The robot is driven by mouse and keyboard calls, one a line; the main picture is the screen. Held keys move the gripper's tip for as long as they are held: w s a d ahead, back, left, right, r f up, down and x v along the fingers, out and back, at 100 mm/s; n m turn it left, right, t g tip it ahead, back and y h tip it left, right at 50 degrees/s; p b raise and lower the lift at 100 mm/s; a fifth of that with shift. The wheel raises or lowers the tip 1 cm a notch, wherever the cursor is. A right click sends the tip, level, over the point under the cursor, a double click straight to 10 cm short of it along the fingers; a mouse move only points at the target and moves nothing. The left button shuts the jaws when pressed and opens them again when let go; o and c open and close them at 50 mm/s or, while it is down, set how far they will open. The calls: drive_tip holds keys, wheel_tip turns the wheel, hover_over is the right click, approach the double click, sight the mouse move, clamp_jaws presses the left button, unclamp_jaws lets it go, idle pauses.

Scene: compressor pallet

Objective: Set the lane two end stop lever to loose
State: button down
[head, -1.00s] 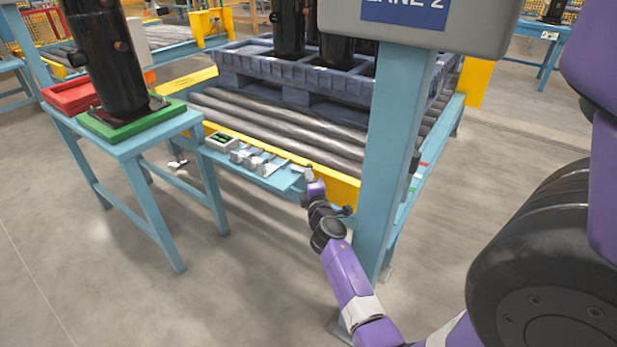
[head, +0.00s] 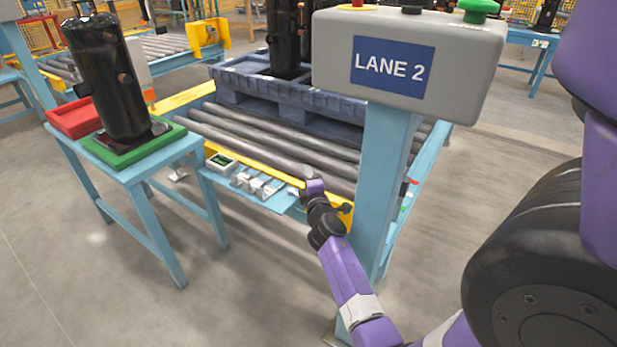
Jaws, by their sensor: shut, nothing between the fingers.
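The lane two post carries a grey box with a blue "LANE 2" sign (head: 393,66). Beside it is the roller conveyor (head: 270,142) with a yellow beam (head: 250,151) along its near side. My purple arm reaches forward, and my gripper (head: 298,190) is small at its end, by the right end of the blue shelf on the conveyor's near side. It is shut and appears empty. Small red and green marks (head: 408,197) show on the blue frame right of the post. I cannot make out the end stop lever clearly; the post and my arm cover part of that area.
A blue pallet (head: 290,95) with black compressors sits on the rollers. The shelf (head: 275,200) holds a small display (head: 221,162) and several grey pieces. A blue table (head: 130,165) at left holds a compressor (head: 105,75) on a green tray. Floor in front is clear.

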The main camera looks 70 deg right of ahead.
wheel_tip(320, 180, up, 9)
drive_tip(key=a+p, duration=0.1)
drive_tip(key=p, duration=0.6)
drive_tip(key=shift+w+r+p, duration=0.2)
drive_tip(key=shift+w+p, duration=0.15)
drive_tip(key=shift+p, duration=0.05)
